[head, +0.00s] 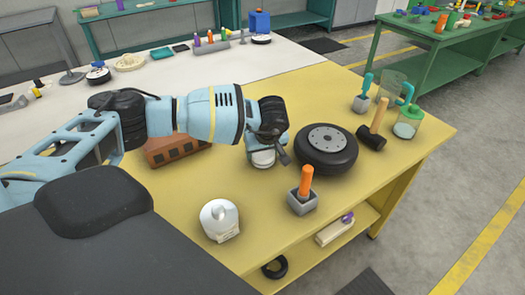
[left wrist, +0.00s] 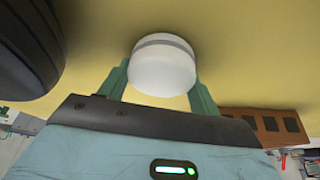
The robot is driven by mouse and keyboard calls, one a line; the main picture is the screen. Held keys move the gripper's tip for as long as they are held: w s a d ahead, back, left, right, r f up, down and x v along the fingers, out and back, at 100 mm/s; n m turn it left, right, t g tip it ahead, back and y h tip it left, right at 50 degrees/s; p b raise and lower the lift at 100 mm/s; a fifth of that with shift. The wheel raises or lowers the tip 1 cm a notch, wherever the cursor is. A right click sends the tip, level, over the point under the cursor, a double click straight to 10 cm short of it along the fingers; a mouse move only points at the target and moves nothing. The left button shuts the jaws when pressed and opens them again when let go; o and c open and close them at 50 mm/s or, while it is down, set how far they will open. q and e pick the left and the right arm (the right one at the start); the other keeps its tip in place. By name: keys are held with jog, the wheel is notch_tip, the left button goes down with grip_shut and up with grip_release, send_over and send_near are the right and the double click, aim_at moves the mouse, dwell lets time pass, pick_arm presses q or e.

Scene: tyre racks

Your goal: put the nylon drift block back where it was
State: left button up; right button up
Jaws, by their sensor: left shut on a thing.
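The nylon drift block, a short white cylinder (head: 262,159), is under my left gripper on the yellow table's left-middle part, just left of the tyre. My left gripper (head: 268,150) is shut on it, and its wrist hides most of the block in the head view. In the left wrist view the block (left wrist: 162,70) sits between the two green fingers (left wrist: 160,86), over the yellow tabletop. I cannot tell whether its base touches the table. My right gripper is not in view.
A brown slotted box (head: 172,150) is to the left. An orange-handled tool in a grey block (head: 302,195) and a white domed object (head: 220,220) are nearer.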

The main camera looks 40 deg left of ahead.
pick_arm(q)
jog(key=shift+f, duration=0.15)
jog(key=o, duration=1.1)
jog(key=shift+o, duration=0.2)
jog(key=shift+d+r, duration=0.1)
jog(key=shift+r, duration=0.4)
jog(key=v, duration=1.1)
jog(key=shift+s+r+p, duration=0.15)
jog(key=shift+s+p, duration=0.05)
jog(key=shift+p, duration=0.25)
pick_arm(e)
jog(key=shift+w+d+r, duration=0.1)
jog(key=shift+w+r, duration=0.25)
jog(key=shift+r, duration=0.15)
